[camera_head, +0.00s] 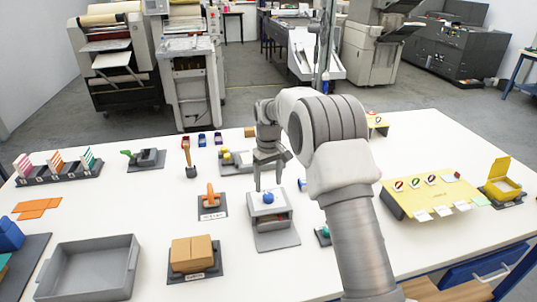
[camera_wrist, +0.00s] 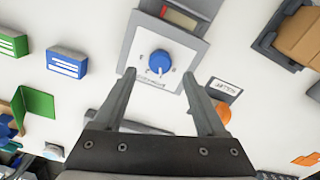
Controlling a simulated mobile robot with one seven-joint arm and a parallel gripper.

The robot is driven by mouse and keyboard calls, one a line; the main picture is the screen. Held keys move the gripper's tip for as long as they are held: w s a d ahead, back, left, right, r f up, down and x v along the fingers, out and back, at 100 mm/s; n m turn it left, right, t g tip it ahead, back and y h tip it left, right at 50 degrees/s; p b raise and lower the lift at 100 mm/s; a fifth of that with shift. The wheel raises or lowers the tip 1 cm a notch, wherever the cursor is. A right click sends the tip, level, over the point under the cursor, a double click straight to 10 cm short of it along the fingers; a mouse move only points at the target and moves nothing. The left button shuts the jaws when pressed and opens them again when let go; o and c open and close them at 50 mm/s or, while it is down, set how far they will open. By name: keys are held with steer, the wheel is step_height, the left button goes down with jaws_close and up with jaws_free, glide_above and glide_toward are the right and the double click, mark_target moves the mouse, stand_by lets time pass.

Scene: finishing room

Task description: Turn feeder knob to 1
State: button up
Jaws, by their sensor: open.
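The feeder is a grey box on a grey base (camera_head: 277,240) in the middle of the white table. Its blue knob (camera_head: 268,198) sits on a white dial face. In the wrist view the blue knob (camera_wrist: 159,62) shows on the white dial (camera_wrist: 150,78), which bears small marks and lettering too small to read surely. My gripper (camera_head: 268,185) is above the feeder. In the wrist view my gripper (camera_wrist: 160,75) is open, with one finger on each side of the dial, apart from the knob. Which mark the knob points to I cannot tell.
An orange-handled tool on a labelled plate (camera_head: 211,216) stands left of the feeder. A brown box on a dark base (camera_head: 193,255) stands front left, beside a grey tray (camera_head: 88,270). A yellow board (camera_head: 432,202) lies right, beyond my arm.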

mark_target(268, 195)
step_height(268, 195, up, 13)
steer(key=shift+f, duration=0.2)
